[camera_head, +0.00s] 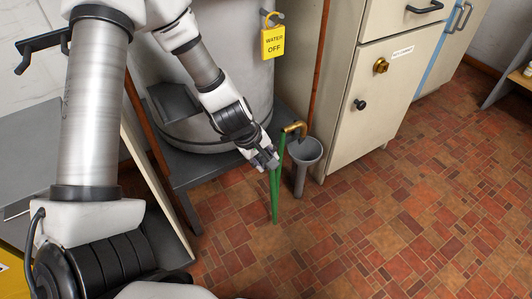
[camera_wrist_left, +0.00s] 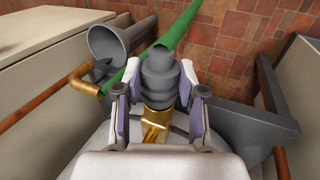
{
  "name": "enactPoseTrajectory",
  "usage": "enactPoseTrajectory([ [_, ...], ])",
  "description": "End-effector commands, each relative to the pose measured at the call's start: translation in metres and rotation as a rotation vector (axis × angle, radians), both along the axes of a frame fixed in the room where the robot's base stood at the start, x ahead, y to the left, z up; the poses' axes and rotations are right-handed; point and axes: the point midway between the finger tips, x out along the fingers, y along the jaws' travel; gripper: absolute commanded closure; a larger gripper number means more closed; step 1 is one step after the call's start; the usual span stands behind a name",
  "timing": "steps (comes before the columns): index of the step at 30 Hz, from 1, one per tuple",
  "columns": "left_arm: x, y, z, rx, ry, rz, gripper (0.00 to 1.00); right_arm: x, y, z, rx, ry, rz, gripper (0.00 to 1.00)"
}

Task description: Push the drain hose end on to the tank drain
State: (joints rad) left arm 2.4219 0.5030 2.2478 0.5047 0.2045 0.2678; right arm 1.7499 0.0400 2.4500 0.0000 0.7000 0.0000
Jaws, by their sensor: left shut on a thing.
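My left gripper (camera_head: 265,160) is low at the front of the grey tank (camera_head: 190,95), beside the green hose (camera_head: 275,195). In the left wrist view, my left gripper (camera_wrist_left: 160,100) has its two fingers closed on a grey ribbed hose end (camera_wrist_left: 160,68). A brass fitting (camera_wrist_left: 157,122), seemingly the tank drain, lies in line with the hose end on the tank side. They appear to meet, but I cannot tell how far one is over the other. My right gripper is not in view.
A grey funnel (camera_head: 304,150) stands right of the hose under a bent brass pipe (camera_head: 296,127). A cream cabinet (camera_head: 370,90) is close on the right. A yellow "WATER OFF" tag (camera_head: 272,41) hangs above. The tiled floor (camera_head: 400,220) in front is clear.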

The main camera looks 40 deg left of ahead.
Motion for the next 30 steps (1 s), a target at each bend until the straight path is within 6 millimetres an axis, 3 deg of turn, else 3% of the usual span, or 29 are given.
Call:
enactPoseTrajectory([
  [24, 0.0026, 0.0050, 0.0002, 0.001, -0.002, 0.001, 0.91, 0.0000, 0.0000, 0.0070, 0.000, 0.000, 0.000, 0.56],
  [25, 0.0027, 0.0049, 0.0004, 0.001, -0.002, 0.001, 0.50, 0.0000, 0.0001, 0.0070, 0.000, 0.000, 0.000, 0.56],
  [26, 0.0026, 0.0050, 0.0002, 0.001, -0.002, 0.001, 0.39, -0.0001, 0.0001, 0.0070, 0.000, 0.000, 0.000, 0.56],
  [27, 0.0025, 0.0049, 0.0002, 0.001, -0.002, 0.001, 0.31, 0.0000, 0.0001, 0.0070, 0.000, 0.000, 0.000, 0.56],
  [30, 0.0024, 0.0048, 0.0002, 0.000, -0.001, 0.000, 0.31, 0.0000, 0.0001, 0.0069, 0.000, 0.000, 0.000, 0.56],
])
